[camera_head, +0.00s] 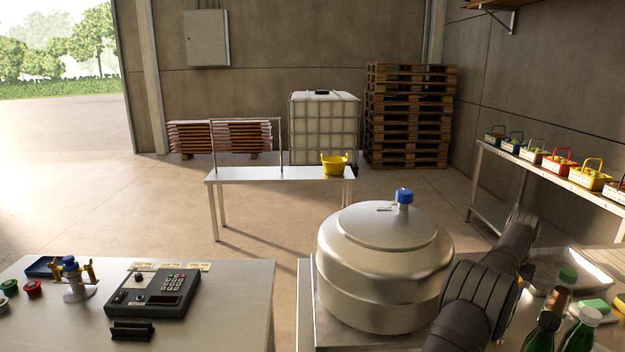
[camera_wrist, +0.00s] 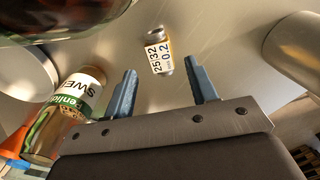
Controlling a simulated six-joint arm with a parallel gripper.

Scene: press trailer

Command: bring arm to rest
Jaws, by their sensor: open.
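My gripper (camera_wrist: 161,68) shows in the wrist view with its two blue-grey fingers apart and nothing held between them. A small metal cylinder with a printed label (camera_wrist: 158,52) is on a pale metal surface, in line with the gap just past the fingertips. How far it is from them I cannot tell. In the head view my dark arm reaches up along the right of the big metal vessel (camera_head: 383,265). My gripper cannot be made out there.
Bottles (camera_head: 543,335) crowd the right table, beside a shallow tray (camera_head: 572,264). A bottle with a green-lettered label (camera_wrist: 82,95) is left of my fingers. A dark keypad device (camera_head: 152,292) stands on the left table. Several coloured baskets (camera_head: 559,165) line the right bench.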

